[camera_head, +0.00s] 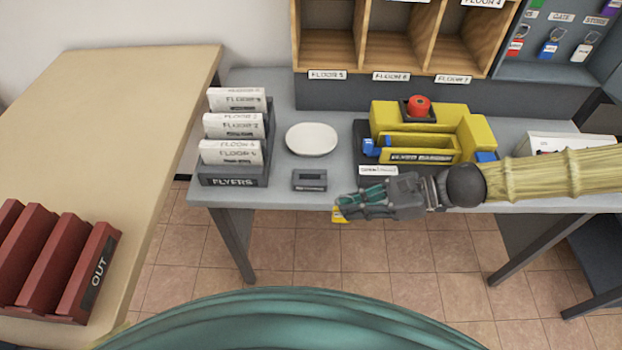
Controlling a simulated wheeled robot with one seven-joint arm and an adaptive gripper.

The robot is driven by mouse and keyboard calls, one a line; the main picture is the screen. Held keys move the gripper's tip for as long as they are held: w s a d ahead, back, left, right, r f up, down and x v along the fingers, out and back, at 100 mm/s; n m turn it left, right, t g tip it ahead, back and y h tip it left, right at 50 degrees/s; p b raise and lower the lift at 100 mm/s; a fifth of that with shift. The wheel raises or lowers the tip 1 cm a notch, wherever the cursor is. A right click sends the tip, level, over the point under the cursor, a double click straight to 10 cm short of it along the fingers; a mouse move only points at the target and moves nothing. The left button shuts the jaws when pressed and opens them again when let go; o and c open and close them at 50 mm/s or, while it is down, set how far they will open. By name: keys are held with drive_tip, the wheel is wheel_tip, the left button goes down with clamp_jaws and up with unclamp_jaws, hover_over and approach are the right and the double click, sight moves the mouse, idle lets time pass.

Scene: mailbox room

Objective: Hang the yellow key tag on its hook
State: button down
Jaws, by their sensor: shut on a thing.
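My gripper (352,200) reaches in from the right and is at the front edge of the grey table. It is shut on the yellow key tag (338,214), of which only a small part shows below the fingers. The hook board (548,69) is at the top right, partly cut off by the picture's edge. Red, blue and white tags hang on it under small labels, with a green label and a purple piece higher up. Which hook is for the yellow tag cannot be seen.
On the grey table (283,180) are a FLYERS rack (233,181), a white plate (312,139), a small grey holder (309,180) and a yellow machine (474,133) with a red knob. Wooden pigeonholes (326,50) stand behind. A beige table (130,100) with a red OUT rack (88,270) is left.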

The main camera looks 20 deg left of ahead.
drive_tip(key=shift+r, duration=0.15)
drive_tip(key=shift+w+a, duration=0.15)
drive_tip(key=shift+a, duration=0.05)
drive_tip(key=w+a, duration=0.3)
drive_tip(key=w+a+f+p, duration=0.1)
drive_tip(key=w+a, duration=0.3)
drive_tip(key=w+a+p, duration=0.1)
drive_tip(key=w+a, duration=0.2)
drive_tip(key=w, duration=0.1)
drive_tip(key=shift+a+f, duration=0.2)
drive_tip(key=shift+a, duration=0.05)
drive_tip(key=shift+w+a+f, duration=0.1)
drive_tip(key=shift+a+f, duration=0.05)
drive_tip(key=shift+f, duration=0.15)
drive_tip(key=shift+f+p, duration=0.7)
drive_tip(key=shift+f, duration=0.6)
drive_tip(key=shift+f, duration=0.15)
drive_tip(key=c, duration=1.6)
unclamp_jaws()
drive_tip(key=shift+o, duration=0.2)
